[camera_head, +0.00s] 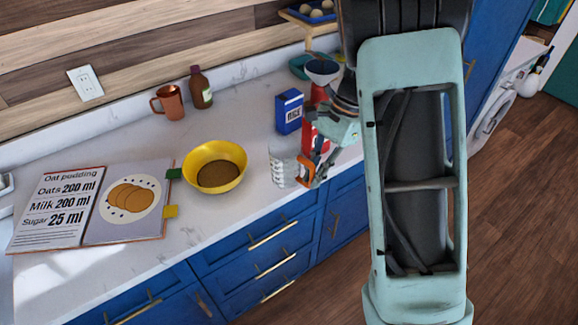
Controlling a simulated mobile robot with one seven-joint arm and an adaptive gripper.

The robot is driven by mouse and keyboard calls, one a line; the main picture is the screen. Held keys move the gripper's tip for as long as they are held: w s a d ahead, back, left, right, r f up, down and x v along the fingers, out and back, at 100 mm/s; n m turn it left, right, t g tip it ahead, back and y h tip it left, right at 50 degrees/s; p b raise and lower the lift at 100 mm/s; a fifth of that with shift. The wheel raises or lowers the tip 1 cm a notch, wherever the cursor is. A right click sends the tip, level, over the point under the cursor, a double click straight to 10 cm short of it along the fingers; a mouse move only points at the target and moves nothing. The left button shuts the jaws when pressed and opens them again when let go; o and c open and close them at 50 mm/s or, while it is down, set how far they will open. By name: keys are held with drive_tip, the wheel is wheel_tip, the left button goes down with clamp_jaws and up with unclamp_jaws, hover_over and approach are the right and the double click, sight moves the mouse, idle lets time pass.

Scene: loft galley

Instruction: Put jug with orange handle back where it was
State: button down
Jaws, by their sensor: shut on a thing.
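The jug with the orange handle (281,165) is a clear measuring jug with dark markings. It looks upright at the front edge of the white counter, right of the yellow bowl. I cannot tell whether its base touches the counter. My gripper (309,167) is shut on the jug's orange handle from the right. The fingers hide part of the handle. My arm covers the counter's right end.
A yellow bowl (232,182) with brown contents stands left of the jug. A blue box (289,111) and a red object (316,135) stand close behind it. A recipe book (70,215), copper mug (170,102) and brown bottle (201,88) are farther left. Bare counter (235,115) lies behind the bowl.

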sight(291, 174)
drive_tip(key=s+a+r+m+t, duration=0.1)
drive_tip(key=a+m, duration=0.1)
drive_tip(key=m, duration=0.1)
drive_tip(key=a+r+m+t, duration=0.1)
drive_tip(key=m, duration=0.2)
drive_tip(key=s+a+r+m+t, duration=0.1)
drive_tip(key=a+m+t, duration=0.1)
drive_tip(key=m, duration=0.2)
drive_tip(key=shift+s+a+r+y, duration=0.15)
drive_tip(key=shift+s+a+y, duration=0.15)
drive_tip(key=shift+a+y, duration=0.1)
wheel_tip(291, 174, up, 2)
drive_tip(key=s+a+m+t+h, duration=0.1)
drive_tip(key=s+a+m+t, duration=0.15)
drive_tip(key=m, duration=0.35)
drive_tip(key=shift+m, duration=0.3)
drive_tip(key=w+a+f+b, duration=0.1)
drive_tip(key=w+a+f, duration=0.1)
drive_tip(key=w+f, duration=0.2)
drive_tip(key=w+a+f+b, duration=0.1)
drive_tip(key=w+f, duration=0.3)
drive_tip(key=w, duration=0.1)
drive_tip(key=w+a+f+b, duration=0.2)
drive_tip(key=w+f, duration=0.2)
drive_tip(key=shift+w+a+f, duration=0.2)
drive_tip(key=shift+w+a, duration=0.1)
drive_tip(key=shift+f+b, duration=0.35)
drive_tip(key=shift+b, duration=0.05)
